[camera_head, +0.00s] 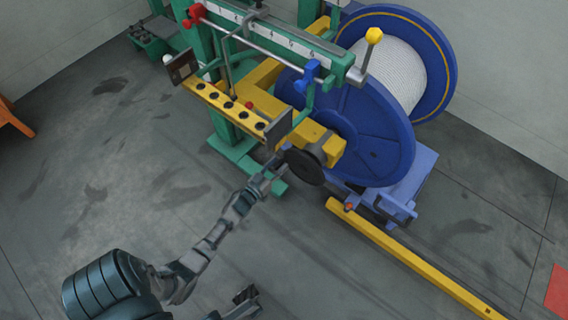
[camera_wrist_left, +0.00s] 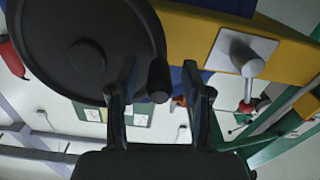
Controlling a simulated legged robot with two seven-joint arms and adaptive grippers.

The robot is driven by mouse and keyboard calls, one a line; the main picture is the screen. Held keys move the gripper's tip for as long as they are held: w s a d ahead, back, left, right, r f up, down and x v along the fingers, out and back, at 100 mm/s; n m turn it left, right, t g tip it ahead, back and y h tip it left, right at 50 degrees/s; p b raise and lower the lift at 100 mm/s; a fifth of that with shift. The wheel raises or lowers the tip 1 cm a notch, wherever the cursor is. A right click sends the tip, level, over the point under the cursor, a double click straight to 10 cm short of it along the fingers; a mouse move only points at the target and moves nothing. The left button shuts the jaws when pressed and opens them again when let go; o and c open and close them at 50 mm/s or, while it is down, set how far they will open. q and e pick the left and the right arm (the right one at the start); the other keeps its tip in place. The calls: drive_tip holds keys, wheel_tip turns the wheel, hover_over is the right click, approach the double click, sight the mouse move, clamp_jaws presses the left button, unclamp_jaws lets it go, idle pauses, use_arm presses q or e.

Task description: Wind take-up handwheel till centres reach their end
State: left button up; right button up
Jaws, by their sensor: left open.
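The take-up handwheel (camera_head: 304,167) is a dark disc on the yellow block at the front of the machine. It fills the upper left of the left wrist view (camera_wrist_left: 85,55). Its short black handle (camera_wrist_left: 159,82) stands out near the rim. My left gripper (camera_head: 274,168) is at the wheel's left edge. In the left wrist view its fingers are open, with the handle between them; contact cannot be told. The blue reel (camera_head: 375,135) with white rope stands behind the wheel. The centres cannot be made out. A dark part at the bottom, seemingly my right gripper (camera_head: 246,295), is unclear.
A yellow bar with black holes (camera_head: 222,103) runs left of the wheel. A green frame (camera_head: 275,38) with a scale stands above. A yellow floor rail (camera_head: 410,260) runs to the lower right.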

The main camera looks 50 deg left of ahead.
use_arm(q)
drive_tip(key=shift+w+a, duration=0.1)
drive_tip(key=shift+w, duration=0.4)
drive_tip(key=shift+c, duration=0.3)
clamp_jaws()
